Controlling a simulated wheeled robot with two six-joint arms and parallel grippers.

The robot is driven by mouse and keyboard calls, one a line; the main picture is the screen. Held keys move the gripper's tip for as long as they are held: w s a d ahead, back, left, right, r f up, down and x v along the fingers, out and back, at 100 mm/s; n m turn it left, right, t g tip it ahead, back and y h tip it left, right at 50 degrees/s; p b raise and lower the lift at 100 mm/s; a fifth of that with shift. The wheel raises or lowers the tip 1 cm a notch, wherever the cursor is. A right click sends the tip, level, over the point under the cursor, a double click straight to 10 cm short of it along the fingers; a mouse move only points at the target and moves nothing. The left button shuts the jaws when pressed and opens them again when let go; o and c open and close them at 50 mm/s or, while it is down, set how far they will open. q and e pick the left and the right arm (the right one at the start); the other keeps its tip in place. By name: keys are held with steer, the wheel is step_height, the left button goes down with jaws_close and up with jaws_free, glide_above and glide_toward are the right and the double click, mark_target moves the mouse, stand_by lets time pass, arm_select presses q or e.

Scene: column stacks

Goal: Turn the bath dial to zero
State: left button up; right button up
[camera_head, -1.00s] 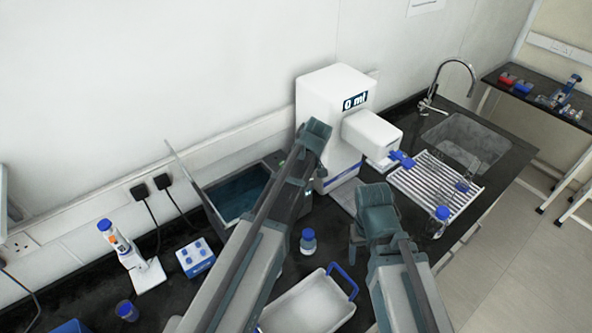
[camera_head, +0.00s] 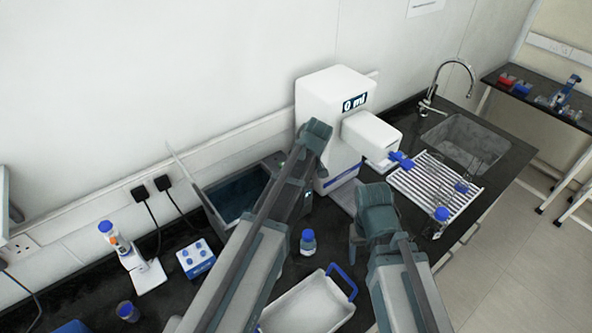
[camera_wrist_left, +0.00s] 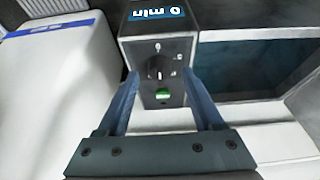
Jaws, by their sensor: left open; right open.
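The water bath (camera_head: 271,163) stands against the wall in the head view, partly hidden behind my left arm.
A tall white dispenser (camera_head: 322,100) stands right of the bath. A blue-capped bottle (camera_head: 308,243) and a white tray with blue handle (camera_head: 305,308) are in front. A blue-and-white block (camera_head: 196,260) lies left. A drying rack (camera_head: 425,185) and sink (camera_head: 465,138) are to the right.

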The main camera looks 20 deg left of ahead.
arm_select(q)
steer(key=p+v, duration=1.1)
steer(key=v, duration=0.2)
steer(key=shift+p, duration=0.35)
steer(key=shift+s, duration=0.1)
